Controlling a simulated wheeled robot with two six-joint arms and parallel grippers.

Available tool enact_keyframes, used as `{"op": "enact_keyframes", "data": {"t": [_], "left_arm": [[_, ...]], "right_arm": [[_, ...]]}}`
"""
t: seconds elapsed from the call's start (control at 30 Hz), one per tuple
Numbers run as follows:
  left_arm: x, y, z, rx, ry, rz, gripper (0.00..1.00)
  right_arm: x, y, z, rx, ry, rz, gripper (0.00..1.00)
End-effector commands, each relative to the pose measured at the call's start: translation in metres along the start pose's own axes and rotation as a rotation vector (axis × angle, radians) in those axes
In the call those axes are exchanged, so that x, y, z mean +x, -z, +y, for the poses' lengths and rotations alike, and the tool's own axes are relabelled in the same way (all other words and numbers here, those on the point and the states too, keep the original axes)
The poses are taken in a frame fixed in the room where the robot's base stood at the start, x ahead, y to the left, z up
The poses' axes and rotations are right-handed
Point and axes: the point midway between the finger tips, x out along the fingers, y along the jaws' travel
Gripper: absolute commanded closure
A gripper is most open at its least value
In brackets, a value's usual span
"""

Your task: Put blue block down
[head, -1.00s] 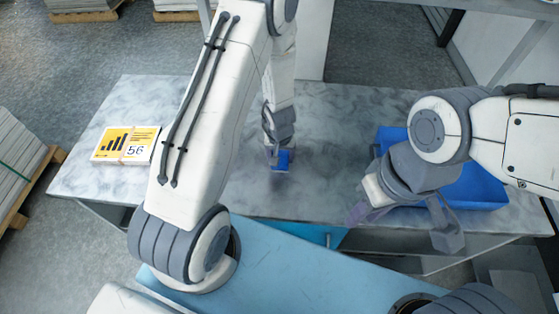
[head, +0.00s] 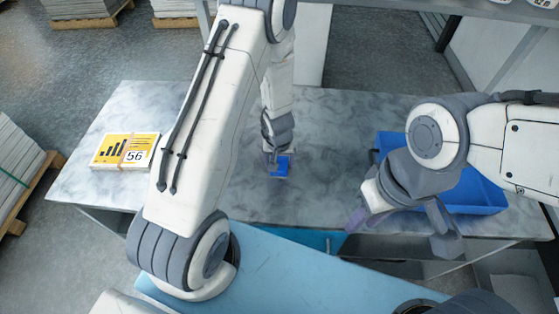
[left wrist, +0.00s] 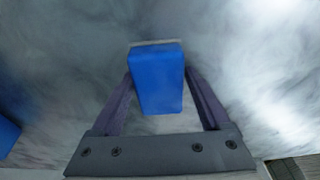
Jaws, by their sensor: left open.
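The blue block (head: 281,167) is at the middle of the grey marbled table (head: 310,195), below my left gripper (head: 277,160). In the left wrist view the block (left wrist: 157,82) sits between the two fingers of my open left gripper (left wrist: 158,72), with a pale strip at its far edge. The fingers stand close to the block's sides; I cannot tell if they touch it. The block looks upright and at table level, but its underside is hidden. My right gripper (head: 402,226) is open and empty near the table's front right edge.
A blue tray (head: 480,210) stands on the right of the table, partly hidden by my right arm. The table around the block is mostly clear. Pallets of sheets (head: 20,180) stand on the floor.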

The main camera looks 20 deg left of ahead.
Motion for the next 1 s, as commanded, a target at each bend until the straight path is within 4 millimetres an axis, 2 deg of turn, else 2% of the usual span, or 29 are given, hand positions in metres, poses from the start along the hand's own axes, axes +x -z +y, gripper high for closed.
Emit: {"op": "enact_keyframes", "data": {"t": [0.5, 0.73, 0.87, 0.97, 1.0], "left_arm": [[-0.1, 0.002, 0.001, 0.003, -0.003, 0.0, 0.0], [-0.125, 0.001, 0.003, 0.007, -0.008, 0.001, 0.0], [-0.151, -0.001, 0.031, 0.07, -0.067, 0.007, 0.0], [-0.195, -0.015, 0.072, 0.183, -0.156, 0.002, 0.0], [-0.216, -0.026, 0.089, 0.241, -0.194, -0.007, 0.0]], "right_arm": [[-0.079, 0.004, -0.006, -0.008, 0.0, 0.0, 0.65], [-0.097, 0.005, -0.007, -0.005, 0.0, 0.0, 0.65], [-0.097, 0.005, -0.007, -0.005, 0.0, 0.0, 0.65], [-0.096, 0.005, -0.007, -0.005, 0.0, 0.0, 0.65], [-0.096, 0.005, -0.007, -0.005, 0.0, 0.0, 0.65]]}}
